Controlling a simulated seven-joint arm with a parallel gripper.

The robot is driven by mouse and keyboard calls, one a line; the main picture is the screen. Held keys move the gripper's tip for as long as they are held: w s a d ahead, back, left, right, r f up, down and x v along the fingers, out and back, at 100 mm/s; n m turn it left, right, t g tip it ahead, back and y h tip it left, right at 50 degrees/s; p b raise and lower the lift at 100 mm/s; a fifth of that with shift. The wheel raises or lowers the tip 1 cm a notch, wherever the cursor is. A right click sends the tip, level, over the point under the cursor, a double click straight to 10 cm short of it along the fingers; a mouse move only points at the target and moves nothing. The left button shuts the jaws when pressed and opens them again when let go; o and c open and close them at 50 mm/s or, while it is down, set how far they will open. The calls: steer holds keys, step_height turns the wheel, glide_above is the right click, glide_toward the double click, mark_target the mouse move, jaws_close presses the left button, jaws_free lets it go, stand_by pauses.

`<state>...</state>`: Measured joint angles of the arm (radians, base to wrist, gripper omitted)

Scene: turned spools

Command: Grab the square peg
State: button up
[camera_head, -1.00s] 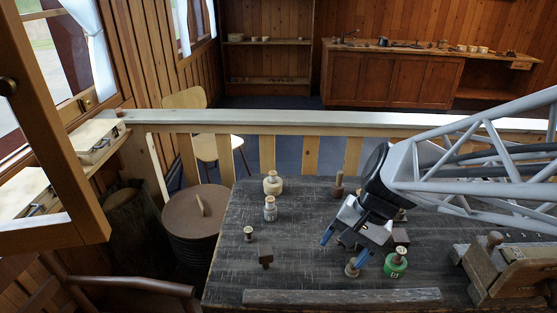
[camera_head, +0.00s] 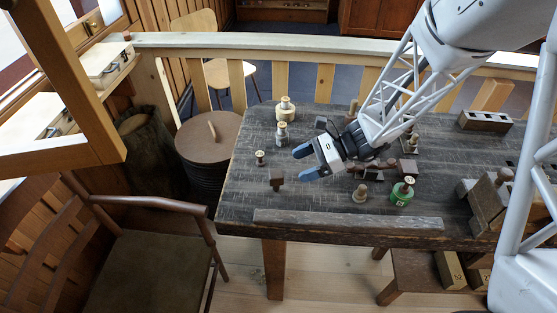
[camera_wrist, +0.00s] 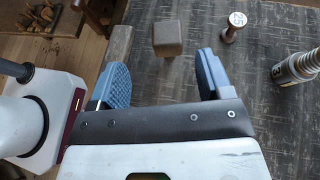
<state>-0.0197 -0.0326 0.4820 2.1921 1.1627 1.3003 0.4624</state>
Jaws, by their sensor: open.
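The square peg, a small brown block with a square head (camera_head: 277,176), stands on the dark table left of my gripper (camera_head: 304,163) in the head view. In the wrist view the peg (camera_wrist: 168,36) lies ahead of my gripper (camera_wrist: 160,72), roughly in line with the gap between the blue fingertips. The jaws are open and empty, apart from the peg. The peg's lower part is mostly hidden under its head in the wrist view.
A small spool (camera_head: 260,157) and a silver spool (camera_head: 282,133) stand near the peg. A long wooden bar (camera_head: 348,220) lies along the table's front edge.

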mark_target(280, 173)
steer(key=shift+w+a+f+m+y, duration=0.3)
steer(key=shift+w+f+m, duration=0.1)
steer(key=shift+w+f, duration=0.1)
steer(key=shift+s, duration=0.1)
steer(key=shift+x, duration=1.25)
steer(key=shift+f, duration=0.1)
steer(key=shift+x, duration=2.55)
steer(key=c, duration=1)
